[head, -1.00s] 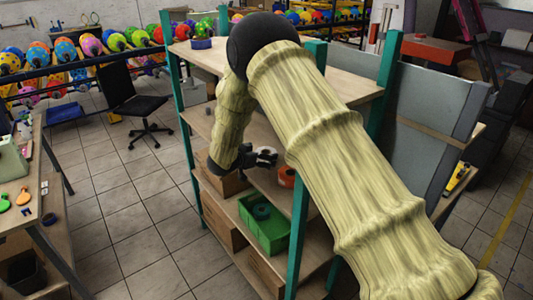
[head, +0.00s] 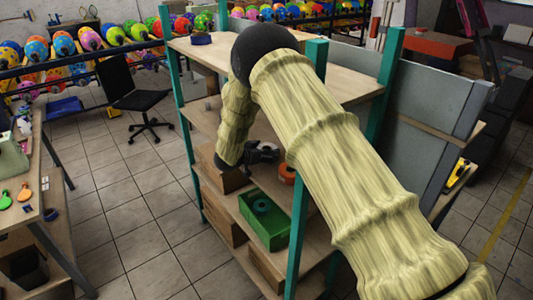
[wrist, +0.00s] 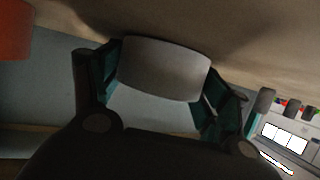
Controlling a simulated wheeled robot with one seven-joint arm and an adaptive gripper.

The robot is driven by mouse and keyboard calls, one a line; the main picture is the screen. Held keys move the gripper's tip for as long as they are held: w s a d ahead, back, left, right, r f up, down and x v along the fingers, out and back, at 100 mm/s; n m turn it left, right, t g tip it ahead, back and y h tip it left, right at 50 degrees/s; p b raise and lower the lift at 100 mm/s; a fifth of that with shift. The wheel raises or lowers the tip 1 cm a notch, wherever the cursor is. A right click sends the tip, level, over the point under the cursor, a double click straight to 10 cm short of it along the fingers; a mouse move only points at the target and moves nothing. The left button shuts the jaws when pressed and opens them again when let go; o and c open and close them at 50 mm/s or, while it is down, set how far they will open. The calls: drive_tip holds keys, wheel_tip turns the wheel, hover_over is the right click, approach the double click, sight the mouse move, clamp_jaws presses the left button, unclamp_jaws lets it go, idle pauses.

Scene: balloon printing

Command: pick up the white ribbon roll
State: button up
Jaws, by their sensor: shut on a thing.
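The white ribbon roll (wrist: 164,68) is between the two fingers of my gripper (wrist: 163,85) in the wrist view, touched on both sides. My gripper is shut on it. In the head view my gripper (head: 264,152) is inside the teal-framed shelf, above the middle board. The roll cannot be made out there. Whether the roll touches the board below it is not clear.
An orange roll (head: 287,173) sits close to the right of my gripper, also at the wrist view's upper left (wrist: 14,30). A green crate (head: 283,238) with a teal roll (head: 262,206) is below. Teal posts (head: 308,200) and the top board (head: 345,85) hem in my arm.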

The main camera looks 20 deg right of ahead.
drive_tip(key=shift+w, duration=0.25)
drive_tip(key=shift+r+b, duration=0.3)
drive_tip(key=shift+r, duration=0.1)
wheel_tip(320, 180, up, 9)
drive_tip(key=b, duration=0.3)
drive_tip(key=shift+s+r, duration=0.1)
drive_tip(key=shift+r, duration=0.05)
drive_tip(key=shift+a, duration=0.1)
